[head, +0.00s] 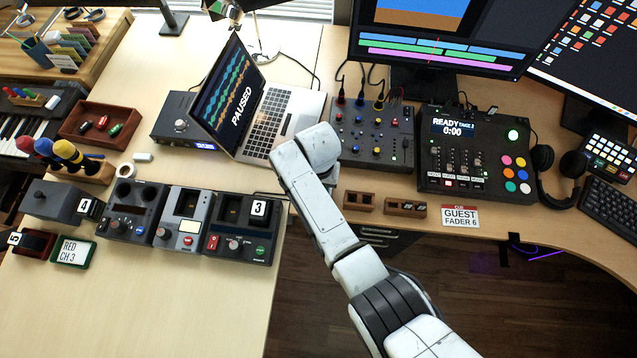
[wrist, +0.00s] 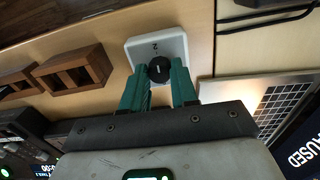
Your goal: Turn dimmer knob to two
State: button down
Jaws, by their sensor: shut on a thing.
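The dimmer is a pale square plate (wrist: 178,47) with a round black knob (wrist: 158,69) in the wrist view. A small dark mark, probably a digit, is printed on the plate beside the knob. The knob carries a short light line; I cannot tell exactly which mark it points to. My gripper (wrist: 160,78) has green fingers, one on each side of the knob, shut on it. In the head view my white arm covers the dimmer and the gripper.
The laptop (head: 265,125) marked PAUSED stands left of my arm. Small wooden holders (head: 405,207) lie to the right, near the desk's front edge. A mixer (head: 372,132) and a control deck (head: 476,150) stand behind. Several small devices (head: 240,228) fill the left desk.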

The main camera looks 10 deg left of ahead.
dwell(0.3)
jog(key=c, duration=0.9)
grip_release()
jog(key=shift+o, duration=0.2)
jog(key=shift+r, duration=0.1)
notch_tip(320, 180, up, 11)
